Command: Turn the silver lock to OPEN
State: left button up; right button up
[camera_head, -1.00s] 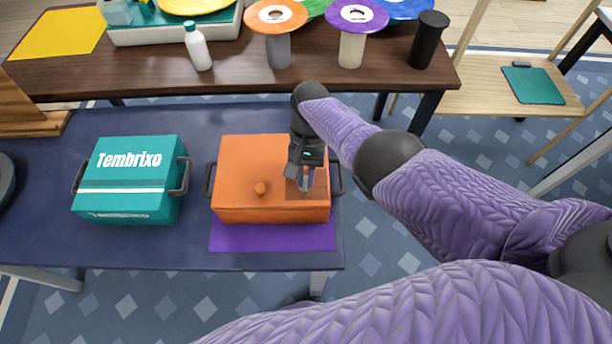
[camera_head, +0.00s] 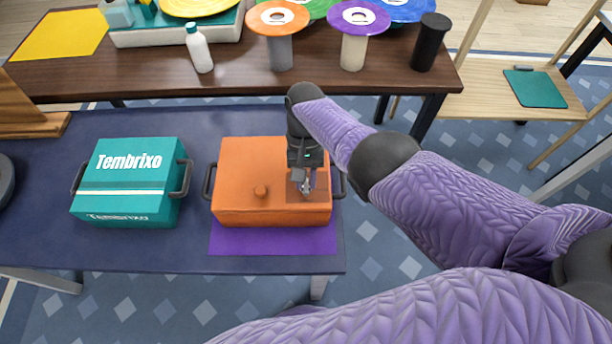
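An orange box (camera_head: 240,165) with dark side handles and a round orange knob (camera_head: 260,192) stands on a purple mat (camera_head: 272,243) on the dark blue table. My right gripper (camera_head: 305,188) points down over the right part of the box's top, above a darker square patch (camera_head: 318,194). Something small and silvery shows at its fingertips, but I cannot tell the silver lock apart from the fingers. Any lettering there is hidden or too small to read. Whether the fingers are parted or closed is unclear. My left gripper is not in view.
A teal Tembrixo box (camera_head: 125,180) stands left of the orange box on the blue table (camera_head: 50,240). The brown table (camera_head: 130,75) behind carries a white bottle (camera_head: 199,50), a black cylinder (camera_head: 430,42) and several colored discs on stands.

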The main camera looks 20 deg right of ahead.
jog(key=o, duration=0.3)
jog(key=p+v, duration=0.1)
jog(key=v, duration=0.9)
jog(key=shift+f, duration=0.15)
